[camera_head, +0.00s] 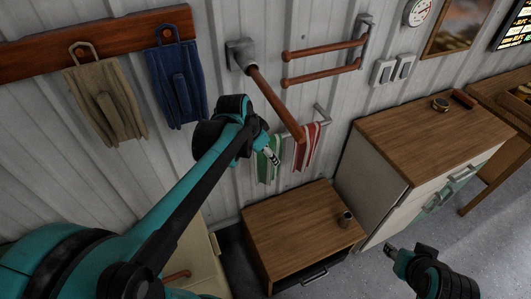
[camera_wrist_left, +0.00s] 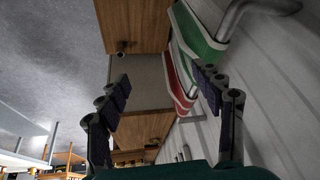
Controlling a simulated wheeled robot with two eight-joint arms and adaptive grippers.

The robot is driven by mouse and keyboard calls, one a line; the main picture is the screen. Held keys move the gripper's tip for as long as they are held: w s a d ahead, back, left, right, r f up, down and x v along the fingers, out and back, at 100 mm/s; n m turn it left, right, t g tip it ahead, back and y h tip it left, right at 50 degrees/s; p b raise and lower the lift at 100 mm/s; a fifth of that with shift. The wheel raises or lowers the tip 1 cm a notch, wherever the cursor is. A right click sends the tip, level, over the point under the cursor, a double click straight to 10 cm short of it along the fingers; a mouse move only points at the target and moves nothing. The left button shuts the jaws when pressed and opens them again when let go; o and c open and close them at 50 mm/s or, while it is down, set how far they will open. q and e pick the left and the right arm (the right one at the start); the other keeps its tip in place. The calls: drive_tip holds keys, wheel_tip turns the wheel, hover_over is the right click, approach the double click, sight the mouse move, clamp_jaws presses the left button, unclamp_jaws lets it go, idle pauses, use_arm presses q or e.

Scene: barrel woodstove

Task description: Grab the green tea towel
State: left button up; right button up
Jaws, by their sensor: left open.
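The green tea towel (camera_head: 264,168), with white stripes, hangs on a wall rail beside a red and white towel (camera_head: 306,146). In the left wrist view, the green towel (camera_wrist_left: 200,42) is at the upper right, with the red towel (camera_wrist_left: 177,76) beyond it. My left gripper (camera_head: 273,153) is in front of the green towel and partly covers it. In the left wrist view its fingers (camera_wrist_left: 160,86) are spread with nothing held, and the right finger overlaps the towels' lower edges. Contact cannot be told. My right gripper (camera_head: 391,251) is low at the right, away from the towels, too small to read.
A low wooden-topped cabinet (camera_head: 290,228) with a small cup (camera_head: 345,219) stands below the towels. A wooden-handled bar (camera_head: 275,103) juts from the wall above. A larger cabinet (camera_head: 400,130) stands right.

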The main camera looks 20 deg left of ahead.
sight(267, 162)
use_arm(q)
drive_tip(key=w+a+f+m, duration=0.1)
drive_tip(key=w+a, duration=0.1)
drive_tip(key=w+a+f+m+h+p, duration=0.1)
drive_tip(key=w+a, duration=0.1)
drive_tip(key=w, duration=0.1)
drive_tip(key=w+a+f+m, duration=0.1)
drive_tip(key=w+a, duration=0.2)
drive_tip(key=shift+w+a+f+g, duration=0.1)
drive_tip(key=shift+w+f+g, duration=0.05)
drive_tip(key=shift+f+g, duration=0.2)
drive_tip(key=x, duration=0.2)
drive_tip(key=shift+w+f, duration=0.15)
drive_tip(key=shift+f, duration=0.15)
drive_tip(key=b+x, duration=0.1)
drive_tip(key=x, duration=0.1)
drive_tip(key=b+x, duration=0.1)
drive_tip(key=x, duration=0.2)
drive_tip(key=shift+w+d, duration=0.25)
drive_tip(key=shift+w, duration=0.05)
drive_tip(key=shift+s+r, duration=0.1)
drive_tip(key=shift+c, duration=1)
clamp_jaws()
